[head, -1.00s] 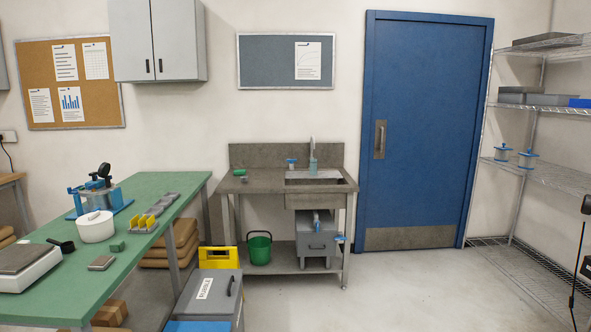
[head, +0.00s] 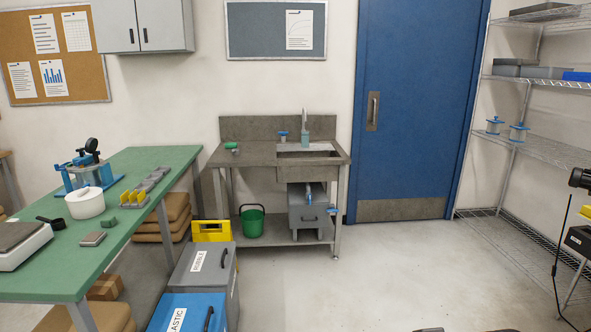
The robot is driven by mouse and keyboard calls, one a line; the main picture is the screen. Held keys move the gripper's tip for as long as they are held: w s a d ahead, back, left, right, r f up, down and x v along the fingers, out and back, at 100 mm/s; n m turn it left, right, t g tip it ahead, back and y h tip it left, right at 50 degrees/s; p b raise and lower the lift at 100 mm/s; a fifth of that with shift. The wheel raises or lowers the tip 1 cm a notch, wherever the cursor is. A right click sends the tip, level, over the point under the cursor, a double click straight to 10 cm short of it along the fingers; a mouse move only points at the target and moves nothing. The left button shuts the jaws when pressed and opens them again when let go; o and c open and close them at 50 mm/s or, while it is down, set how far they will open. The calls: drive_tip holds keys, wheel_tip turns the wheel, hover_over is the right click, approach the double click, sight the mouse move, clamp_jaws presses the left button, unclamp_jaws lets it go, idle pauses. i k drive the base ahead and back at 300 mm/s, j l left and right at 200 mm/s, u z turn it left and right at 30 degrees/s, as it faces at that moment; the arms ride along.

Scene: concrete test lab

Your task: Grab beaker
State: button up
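I cannot make out a thing that is clearly a beaker. A small teal bottle-like vessel (head: 305,136) stands at the back of the sink bench (head: 240,157), by the tap. A blue-topped item (head: 283,136) stands left of it. A white round tub (head: 86,205) sits on the green table at the left. Two small vessels with blue tops, one (head: 494,126) left of the other (head: 518,133), stand on the wire shelf at the right. My gripper does not show clearly; only dark slivers of something show at the bottom edge.
The green table (head: 150,162) fills the left, with a scale (head: 20,245) and a blue apparatus (head: 86,172) on it. Grey (head: 200,274) and blue (head: 186,314) bins stand beside it. A green bucket (head: 251,222) sits under the sink. The middle floor is clear.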

sight(305, 134)
drive_tip(key=i+z, duration=0.4)
drive_tip(key=i, duration=3.75)
drive_tip(key=i+l+u, duration=0.1)
drive_tip(key=i+u, duration=0.15)
drive_tip(key=i, duration=0.3)
drive_tip(key=i+l+u, duration=0.25)
drive_tip(key=i, duration=0.3)
drive_tip(key=i+l+u, duration=0.2)
drive_tip(key=i, duration=0.3)
drive_tip(key=l, duration=0.1)
